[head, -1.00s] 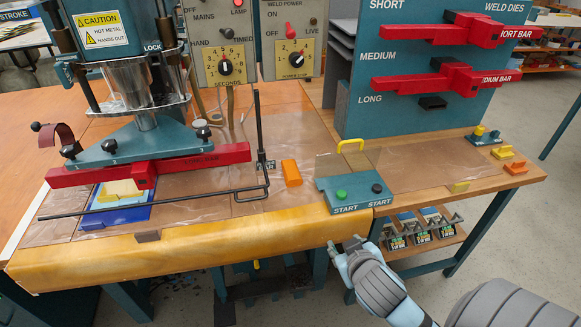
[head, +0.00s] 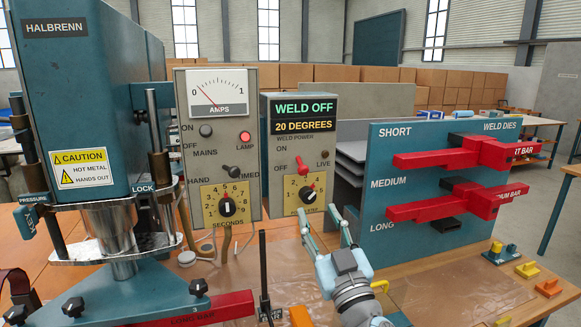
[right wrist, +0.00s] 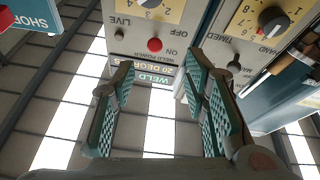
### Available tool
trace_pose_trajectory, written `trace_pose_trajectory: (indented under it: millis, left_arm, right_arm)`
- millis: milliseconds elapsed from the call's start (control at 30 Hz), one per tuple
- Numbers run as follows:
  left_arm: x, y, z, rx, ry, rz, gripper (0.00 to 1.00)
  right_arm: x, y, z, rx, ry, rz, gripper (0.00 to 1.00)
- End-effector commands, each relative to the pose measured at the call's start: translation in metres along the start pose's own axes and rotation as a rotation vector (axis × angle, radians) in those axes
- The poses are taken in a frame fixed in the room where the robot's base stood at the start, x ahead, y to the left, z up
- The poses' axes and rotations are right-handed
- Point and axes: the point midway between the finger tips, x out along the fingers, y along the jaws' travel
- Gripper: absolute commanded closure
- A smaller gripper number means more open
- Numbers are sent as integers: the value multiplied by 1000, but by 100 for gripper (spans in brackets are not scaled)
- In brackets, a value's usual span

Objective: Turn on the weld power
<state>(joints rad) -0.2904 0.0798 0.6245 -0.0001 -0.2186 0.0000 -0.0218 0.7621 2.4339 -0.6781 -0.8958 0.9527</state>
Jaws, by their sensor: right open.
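The red weld power switch (head: 301,162) sits beside the ON and OFF labels. The live lamp (head: 325,154) looks dark. My right gripper (head: 319,214) is open and empty, pointing up at the box, below the switch and apart from it in the picture. In the right wrist view, upside down, the red switch (right wrist: 155,44) shows just beyond my open fingers (right wrist: 158,66). My left gripper is out of view.
A power dial (head: 307,195) lies just below the switch. The amps panel (head: 219,135) with a lit red lamp is to the left. The die board (head: 392,140) with red bars stands to the right. The welding press (head: 75,110) fills the far left.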

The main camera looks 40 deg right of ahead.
Motion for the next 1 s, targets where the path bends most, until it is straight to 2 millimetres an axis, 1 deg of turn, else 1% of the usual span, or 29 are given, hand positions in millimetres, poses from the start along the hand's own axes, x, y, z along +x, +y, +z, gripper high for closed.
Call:
trace_pose_trajectory:
  millis: [67, 167, 267, 333, 400, 500, 600, 700, 767, 967, 1000]
  left_arm:
    - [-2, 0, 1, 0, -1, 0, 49]
    - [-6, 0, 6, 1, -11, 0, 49]
    - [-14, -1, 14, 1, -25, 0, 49]
    - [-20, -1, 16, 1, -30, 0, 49]
    - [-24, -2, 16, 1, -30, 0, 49]
    - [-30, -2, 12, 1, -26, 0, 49]
    - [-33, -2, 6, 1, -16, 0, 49]
    - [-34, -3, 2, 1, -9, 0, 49]
    - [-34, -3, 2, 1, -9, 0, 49]
    - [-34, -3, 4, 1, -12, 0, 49]
    - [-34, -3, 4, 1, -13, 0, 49]
  right_arm:
    - [5, 2, -1, -2, 2, 4, 59]
    - [20, 7, -2, -5, 1, 14, 59]
    - [45, 12, -3, -7, -1, 22, 59]
    - [67, 14, -4, -8, -3, 25, 59]
    - [87, 15, -4, -6, -3, 24, 59]
    - [111, 14, -2, -8, -4, 22, 59]
    - [128, 14, -1, -9, -4, 19, 59]
    - [137, 13, 0, -9, -4, 17, 59]
    - [140, 12, 0, -8, -4, 16, 59]
    - [140, 12, 1, -9, -4, 15, 59]
    - [140, 12, 1, -9, -4, 15, 60]
